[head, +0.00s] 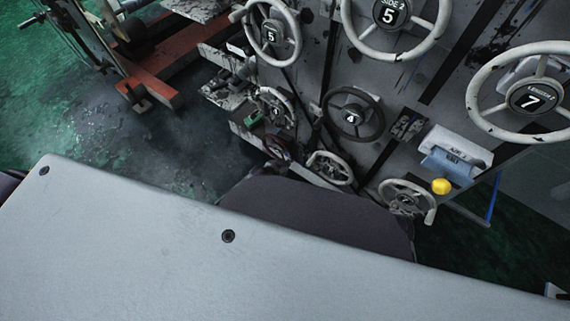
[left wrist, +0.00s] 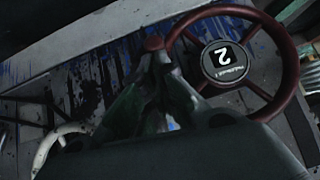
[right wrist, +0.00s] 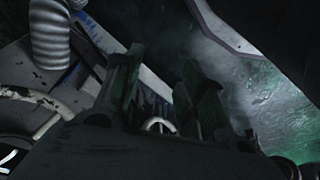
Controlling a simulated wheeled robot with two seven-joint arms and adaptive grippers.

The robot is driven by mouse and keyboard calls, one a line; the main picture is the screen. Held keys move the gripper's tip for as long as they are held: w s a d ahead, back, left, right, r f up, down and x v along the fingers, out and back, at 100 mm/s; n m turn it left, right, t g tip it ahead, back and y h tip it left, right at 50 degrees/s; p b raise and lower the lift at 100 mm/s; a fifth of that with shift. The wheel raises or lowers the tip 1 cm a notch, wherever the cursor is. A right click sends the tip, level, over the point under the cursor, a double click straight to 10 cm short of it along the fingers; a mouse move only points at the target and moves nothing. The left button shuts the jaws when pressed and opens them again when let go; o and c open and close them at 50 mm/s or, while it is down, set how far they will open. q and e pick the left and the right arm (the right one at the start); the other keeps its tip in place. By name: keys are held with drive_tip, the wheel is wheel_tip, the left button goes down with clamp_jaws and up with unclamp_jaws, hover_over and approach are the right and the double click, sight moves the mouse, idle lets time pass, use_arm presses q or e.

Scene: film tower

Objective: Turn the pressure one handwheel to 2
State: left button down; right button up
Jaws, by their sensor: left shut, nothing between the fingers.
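The dark red handwheel (left wrist: 284,45) fills the upper right of the left wrist view. Its black centre plate carries a white 2, and the small lettering beside it looks upside down. A red knob (left wrist: 153,44) stands at its left rim. My left gripper (left wrist: 158,62) is shut and empty, its fingertips close by the knob; whether they touch cannot be told. In the head view the dark red wheel (head: 277,148) is small and partly hidden, low on the panel. My right gripper (right wrist: 160,65) is open and empty, away from the red wheel.
Several other handwheels are on the grey panel, including a white one showing 7 (head: 487,100) and a dark one (head: 374,121). A yellow knob (head: 441,186) and a blue-white box (head: 463,142) are at right. A red frame (head: 160,68) stands on the green floor.

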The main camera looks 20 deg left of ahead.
use_arm(q)
drive_tip(key=shift+d+f, duration=0.15)
drive_tip(key=shift+f, duration=0.55)
use_arm(e)
drive_tip(key=shift+f, duration=0.3)
use_arm(q)
drive_tip(key=shift+f, duration=0.1)
use_arm(e)
drive_tip(key=shift+s+d+f, duration=0.1)
drive_tip(key=shift+s+f, duration=0.05)
drive_tip(key=shift+r, duration=0.2)
use_arm(q)
drive_tip(key=shift+r+p, duration=0.25)
drive_tip(key=shift+p, duration=0.15)
drive_tip(key=d+r+p+v, duration=0.1)
drive_tip(key=d+p+v, duration=0.1)
drive_tip(key=p+v, duration=0.5)
drive_tip(key=shift+d+r+v, duration=0.3)
drive_tip(key=shift+d+v, duration=0.15)
drive_tip(key=shift+v, duration=2.05)
use_arm(e)
drive_tip(key=s+d+f, duration=0.3)
drive_tip(key=f, duration=0.6)
drive_tip(key=s+d+f, duration=0.3)
drive_tip(key=d+f, duration=0.1)
drive_tip(key=f, duration=0.5)
drive_tip(key=shift+f+h, duration=0.35)
drive_tip(key=shift+h, duration=0.05)
